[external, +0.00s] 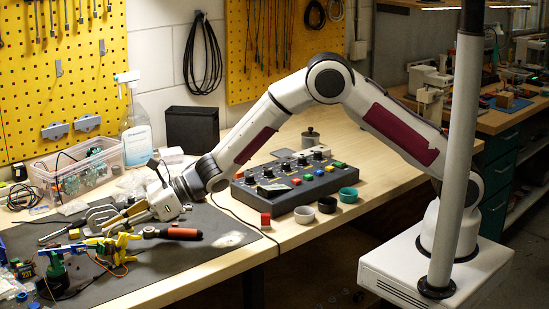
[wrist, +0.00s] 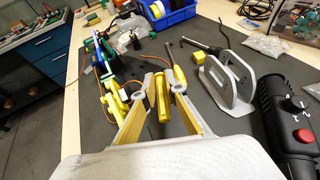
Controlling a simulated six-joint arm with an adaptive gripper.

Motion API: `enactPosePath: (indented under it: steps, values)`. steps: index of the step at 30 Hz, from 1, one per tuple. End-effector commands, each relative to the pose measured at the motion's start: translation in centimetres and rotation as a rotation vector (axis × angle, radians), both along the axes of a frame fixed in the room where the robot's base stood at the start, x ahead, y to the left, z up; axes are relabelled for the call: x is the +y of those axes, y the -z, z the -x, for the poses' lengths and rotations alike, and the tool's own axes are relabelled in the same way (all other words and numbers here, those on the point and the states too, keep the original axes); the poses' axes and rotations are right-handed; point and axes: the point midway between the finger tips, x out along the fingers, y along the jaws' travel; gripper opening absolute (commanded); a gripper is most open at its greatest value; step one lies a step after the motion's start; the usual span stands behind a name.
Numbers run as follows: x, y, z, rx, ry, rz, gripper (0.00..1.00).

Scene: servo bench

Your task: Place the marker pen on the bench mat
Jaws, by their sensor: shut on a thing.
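My gripper (external: 118,222) is low over the left part of the dark bench mat (external: 150,275), reaching in from the right. In the wrist view my gripper (wrist: 162,92) has its two fingers closed around a slim yellow piece (wrist: 161,98), which seems to be the marker pen. It points away from the camera. In the external view the pen is hard to tell apart from the yellow fingers. The mat (wrist: 220,140) spreads below it in the wrist view. Whether the pen touches the mat is unclear.
A yellow cube (external: 74,233), a yellow-and-blue mechanism (external: 108,245) and a red-and-black handle (external: 178,233) are close by. A grey upright bracket (wrist: 232,88) stands right of the fingers. A control box (external: 295,180) is farther right. Front mat is mostly clear.

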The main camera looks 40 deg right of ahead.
Motion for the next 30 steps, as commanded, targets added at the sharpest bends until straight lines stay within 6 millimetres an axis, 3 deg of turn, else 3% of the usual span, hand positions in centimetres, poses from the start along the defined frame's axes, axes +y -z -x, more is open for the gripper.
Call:
enactPosePath:
  steps: [5,15,30]
  values:
    - [0.0,0.5,0.0,0.002,0.000,0.001,0.00]
    - [0.0,3.5,0.0,0.001,0.000,0.002,0.00]
    - [0.0,4.0,0.0,0.000,0.000,0.001,0.00]
